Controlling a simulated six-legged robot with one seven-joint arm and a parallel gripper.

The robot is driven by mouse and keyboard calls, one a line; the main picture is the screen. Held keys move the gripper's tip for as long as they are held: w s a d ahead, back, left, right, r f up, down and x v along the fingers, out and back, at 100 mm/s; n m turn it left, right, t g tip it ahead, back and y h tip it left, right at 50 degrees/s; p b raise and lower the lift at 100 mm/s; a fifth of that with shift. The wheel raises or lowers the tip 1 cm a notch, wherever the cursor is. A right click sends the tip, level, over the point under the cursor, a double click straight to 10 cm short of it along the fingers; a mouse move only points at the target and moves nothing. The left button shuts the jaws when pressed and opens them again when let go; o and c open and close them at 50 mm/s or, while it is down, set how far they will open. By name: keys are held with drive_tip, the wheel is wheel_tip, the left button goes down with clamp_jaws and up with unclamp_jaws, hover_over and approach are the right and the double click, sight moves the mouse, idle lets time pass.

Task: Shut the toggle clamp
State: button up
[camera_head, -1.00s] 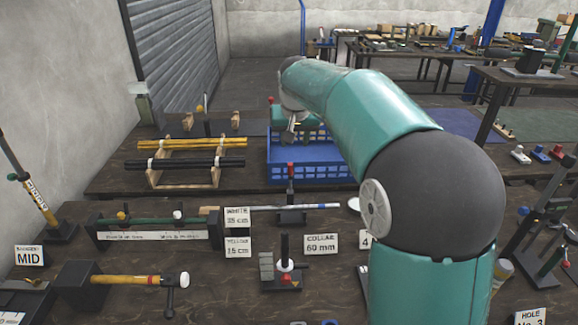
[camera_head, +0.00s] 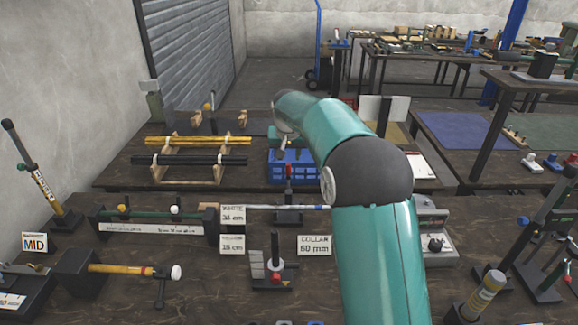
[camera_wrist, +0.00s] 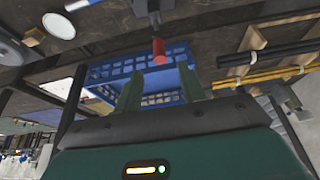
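The toggle clamp (camera_head: 288,196) appears to be the small dark fixture beside the middle of the front bench, with a red-tipped handle standing upright and a pale rod (camera_head: 250,207) at its base. In the wrist view its red handle tip (camera_wrist: 159,50) points toward my gripper, with the dark clamp body (camera_wrist: 147,8) beyond it. My gripper (camera_wrist: 159,80) has its two green fingers apart, with nothing between them. The red tip lies just ahead of the fingers, apart from them as far as I can tell. In the head view my gripper (camera_head: 283,148) is above and behind the clamp, partly hidden by my arm.
A blue crate (camera_head: 292,176) stands on the back bench behind the clamp. A black post fixture with a red knob (camera_head: 275,265) stands in front. A rack holds yellow and black rods (camera_head: 190,160) to the left. A COLLAR 60 mm sign (camera_head: 314,245) stands at right.

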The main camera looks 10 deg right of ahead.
sight(288, 164)
drive_tip(key=x, duration=0.6)
drive_tip(key=shift+w+f, duration=0.15)
drive_tip(key=shift+f, duration=0.2)
drive_tip(key=shift+c, duration=0.4)
clamp_jaws()
